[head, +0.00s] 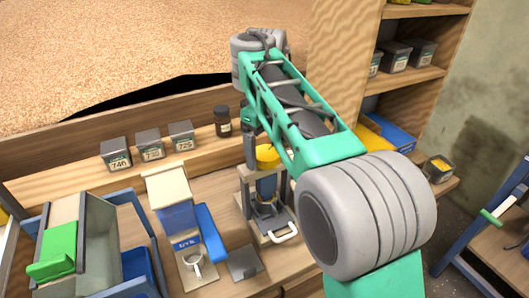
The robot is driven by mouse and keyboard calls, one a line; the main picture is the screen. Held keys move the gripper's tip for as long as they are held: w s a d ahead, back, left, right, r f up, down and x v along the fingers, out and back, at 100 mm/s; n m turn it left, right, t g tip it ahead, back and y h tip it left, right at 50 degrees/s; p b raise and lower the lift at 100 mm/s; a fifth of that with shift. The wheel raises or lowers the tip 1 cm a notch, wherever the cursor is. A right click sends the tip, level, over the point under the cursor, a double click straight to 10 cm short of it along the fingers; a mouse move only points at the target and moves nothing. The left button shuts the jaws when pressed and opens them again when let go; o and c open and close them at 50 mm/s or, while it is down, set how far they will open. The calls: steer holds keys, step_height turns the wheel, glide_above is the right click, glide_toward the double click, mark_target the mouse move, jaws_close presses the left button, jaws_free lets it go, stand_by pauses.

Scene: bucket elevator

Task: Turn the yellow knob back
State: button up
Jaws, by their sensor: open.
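The yellow knob (267,155) sits on top of a small device with a blue cylinder (266,185) in a frame with upright posts. My gripper (250,145) points down from the far end of my green and grey arm, close to the knob's left side. The gripper is open. Only a narrow part of it shows, and I cannot tell whether its fingers stand around the knob or touch it. My arm crosses in front and hides part of the area behind and to the right of the knob.
A blue and white dispenser (177,215) and a green-fronted bin (60,250) stand to the left. Several labelled tins and a dark jar (222,121) line the ledge behind. A grain bin (120,50) lies beyond. Shelves (405,75) stand right.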

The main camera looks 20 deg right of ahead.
steer(key=shift+c, duration=0.3)
steer(key=c, duration=1.3)
